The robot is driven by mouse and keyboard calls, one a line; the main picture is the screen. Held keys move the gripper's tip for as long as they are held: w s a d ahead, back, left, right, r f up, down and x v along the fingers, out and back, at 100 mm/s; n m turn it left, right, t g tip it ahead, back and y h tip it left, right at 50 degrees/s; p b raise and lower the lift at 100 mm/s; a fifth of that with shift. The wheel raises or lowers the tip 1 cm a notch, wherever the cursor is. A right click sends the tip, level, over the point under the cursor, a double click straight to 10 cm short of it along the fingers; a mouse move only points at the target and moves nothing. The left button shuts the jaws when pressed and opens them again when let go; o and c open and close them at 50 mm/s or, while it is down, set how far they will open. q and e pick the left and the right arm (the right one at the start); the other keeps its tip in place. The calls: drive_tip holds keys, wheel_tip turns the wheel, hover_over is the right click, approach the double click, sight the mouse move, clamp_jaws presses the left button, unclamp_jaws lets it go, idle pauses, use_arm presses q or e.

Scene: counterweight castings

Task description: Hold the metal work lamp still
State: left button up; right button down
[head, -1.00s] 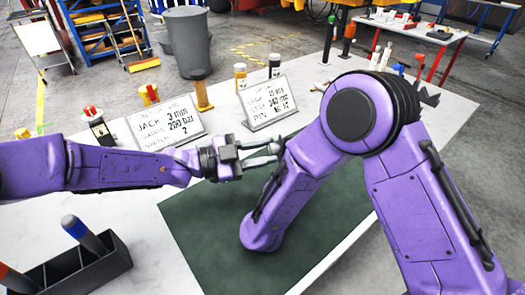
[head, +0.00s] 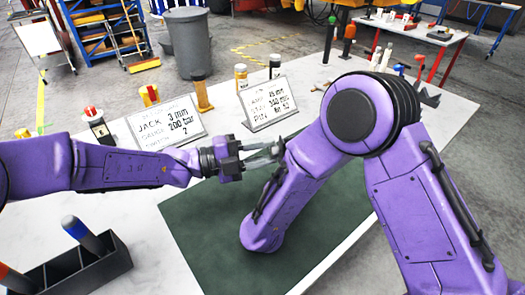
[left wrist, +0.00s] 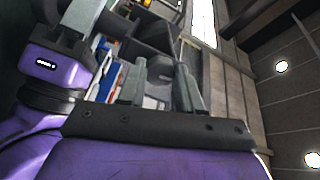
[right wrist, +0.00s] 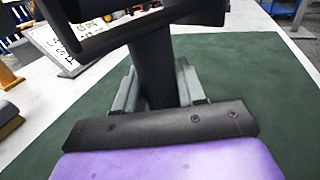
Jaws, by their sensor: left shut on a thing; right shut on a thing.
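The metal work lamp shows in the right wrist view as a dark upright post (right wrist: 154,70) with a dark bar across its top. My right gripper (right wrist: 158,88) is shut on this post, one finger on each side, above the green mat. In the head view my right arm hides the lamp and the right gripper. My left gripper (head: 268,154) reaches in from the left and is shut on a part of the lamp, its fingertips close to my right forearm. In the left wrist view, the left fingers (left wrist: 157,85) stand before dark shapes; the gripped part is unclear.
A green mat (head: 200,235) lies on the white table (head: 150,235). Two printed signs (head: 165,122) (head: 268,104) and several bottles stand behind. A dark holder (head: 75,268) with markers is at front left. A grey bin (head: 187,42) stands on the floor beyond.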

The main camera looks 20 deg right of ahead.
use_arm(q)
drive_tip(key=shift+m, duration=0.3)
drive_tip(key=o, duration=1)
drive_tip(key=shift+o, duration=0.2)
drive_tip(key=shift+a, duration=0.1)
drive_tip(key=a, duration=1.2)
drive_tip(key=shift+w, duration=0.15)
use_arm(e)
drive_tip(key=c, duration=0.6)
unclamp_jaws()
